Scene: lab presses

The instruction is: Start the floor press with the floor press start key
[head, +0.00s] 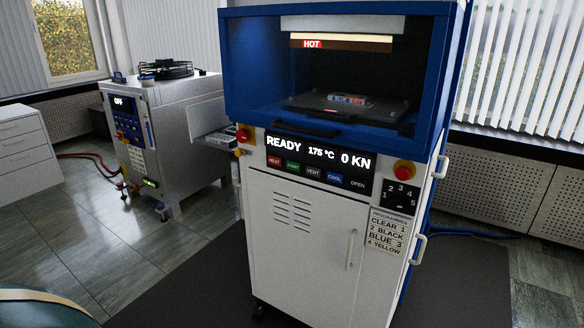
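The floor press (300,230) stands upright in the middle of the head view, with a blue upper frame and a white lower cabinet. Its panel display (318,152) reads READY, 175 °C and 0 KN. Below the readout is a row of keys. The green start key (293,167) is second from the left, between the red HEAT key (274,161) and the dark VENT key (313,172). The press chamber is open at the front, with a HOT label at the top and a dark plate (330,108) inside bearing a small item. Neither gripper is in view.
Red knobs sit left (243,136) and right (404,170) of the panel. A programme dial (400,197) and list are at the right. A grey machine (160,140) reading OFF stands behind left, with white drawers (25,145) beyond. A dark mat (190,290) lies in front.

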